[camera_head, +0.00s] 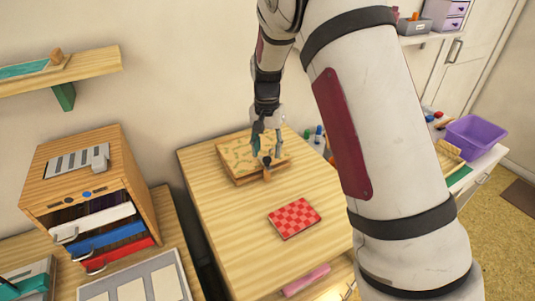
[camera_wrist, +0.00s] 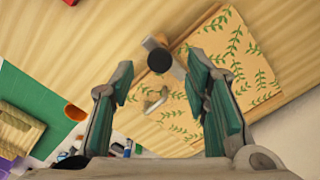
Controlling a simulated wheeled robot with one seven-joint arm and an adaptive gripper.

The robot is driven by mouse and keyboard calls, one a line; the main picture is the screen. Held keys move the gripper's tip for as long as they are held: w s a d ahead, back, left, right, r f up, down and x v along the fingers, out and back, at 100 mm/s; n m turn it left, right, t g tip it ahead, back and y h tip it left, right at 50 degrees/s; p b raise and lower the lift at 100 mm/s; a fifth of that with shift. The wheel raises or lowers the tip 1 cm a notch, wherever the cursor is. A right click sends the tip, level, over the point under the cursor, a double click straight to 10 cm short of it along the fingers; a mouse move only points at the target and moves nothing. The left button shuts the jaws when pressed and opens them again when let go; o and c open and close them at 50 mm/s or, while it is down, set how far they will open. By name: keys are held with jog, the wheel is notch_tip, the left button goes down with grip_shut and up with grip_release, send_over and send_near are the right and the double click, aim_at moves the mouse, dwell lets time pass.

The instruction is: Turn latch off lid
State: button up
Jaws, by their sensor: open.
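A flat wooden box with a leaf-patterned lid (camera_head: 236,152) lies on the light wood table. The lid also shows in the wrist view (camera_wrist: 250,77), tilted across the picture. A latch (camera_head: 267,173) with a dark round knob sits at the lid's front edge. In the wrist view the latch (camera_wrist: 159,59) shows its dark knob and a short bar across the edge. My gripper (camera_head: 267,152) is open and points down over the lid, close to the latch. In the wrist view my gripper (camera_wrist: 162,82) has its fingers spread, with the latch ahead, between their lines. Contact cannot be told.
A red checkered pad (camera_head: 294,218) lies on the table in front of the box. A wooden drawer cabinet (camera_head: 90,185) stands at left. Small bottles (camera_head: 318,134) stand beyond the table's right side, and a purple bin (camera_head: 475,137) is farther right. The table's front left is clear.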

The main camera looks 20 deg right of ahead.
aim_at(265, 161)
jog(key=shift+f, duration=1.4)
jog(key=shift+c, duration=0.3)
grip_shut()
